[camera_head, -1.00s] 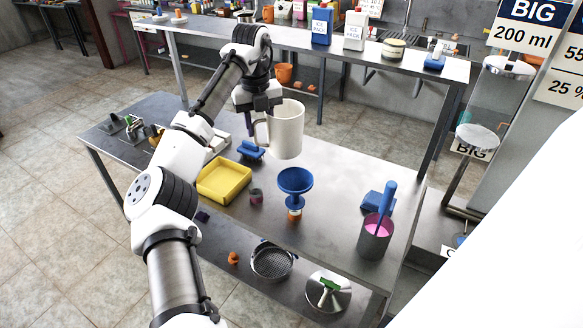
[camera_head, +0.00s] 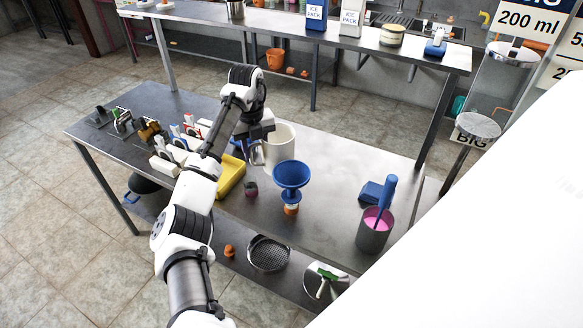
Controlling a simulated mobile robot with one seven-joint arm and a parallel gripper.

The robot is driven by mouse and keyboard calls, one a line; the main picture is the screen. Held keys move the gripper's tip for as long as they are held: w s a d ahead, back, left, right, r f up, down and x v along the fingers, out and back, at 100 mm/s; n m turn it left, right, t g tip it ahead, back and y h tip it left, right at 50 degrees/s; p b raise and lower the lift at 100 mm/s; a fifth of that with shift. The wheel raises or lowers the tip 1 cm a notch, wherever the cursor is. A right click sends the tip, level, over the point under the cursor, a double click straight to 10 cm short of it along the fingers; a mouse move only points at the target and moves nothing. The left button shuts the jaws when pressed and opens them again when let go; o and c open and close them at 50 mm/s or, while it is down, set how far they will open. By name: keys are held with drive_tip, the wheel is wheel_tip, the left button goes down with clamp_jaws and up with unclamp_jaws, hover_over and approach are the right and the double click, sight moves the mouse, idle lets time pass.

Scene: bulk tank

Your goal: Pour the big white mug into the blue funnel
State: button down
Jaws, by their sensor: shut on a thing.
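The big white mug (camera_head: 281,146) is upright, behind and slightly left of the blue funnel. My gripper (camera_head: 256,148) is shut on the mug at its handle side, on the left. The funnel's rim hides part of the mug's lower right side. Whether the mug's base touches the table cannot be told. The blue funnel (camera_head: 291,175) stands upright on a small bottle with an orange band (camera_head: 291,208) on the metal table. The mug's contents cannot be seen.
A yellow tray (camera_head: 230,177) lies left of the funnel, partly behind my arm. A small dark jar (camera_head: 251,188) stands beside it. A grey pot of pink liquid (camera_head: 374,232) with a blue handle and a blue block (camera_head: 372,192) are at the right. The table between is clear.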

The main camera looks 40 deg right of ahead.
drive_tip(key=s+a+r+t+h, duration=0.2)
drive_tip(key=s+r+t, duration=0.3)
drive_tip(key=r+t, duration=0.2)
drive_tip(key=shift+s+r+t+h, duration=0.2)
drive_tip(key=shift+r+t+h, duration=0.1)
drive_tip(key=shift+r+h, duration=0.15)
idle(0.6)
drive_tip(key=shift+s+f+t, duration=0.15)
drive_tip(key=shift+s+t, duration=0.1)
drive_tip(key=shift+t, duration=0.25)
idle(1.1)
drive_tip(key=shift+s+a+f+t+h, duration=0.15)
drive_tip(key=shift+f+t+h, duration=0.2)
drive_tip(key=shift+t, duration=0.4)
drive_tip(key=shift+s+f+t+h, duration=0.1)
drive_tip(key=shift+f+t+h, duration=0.2)
drive_tip(key=shift+t, duration=0.45)
idle(3.1)
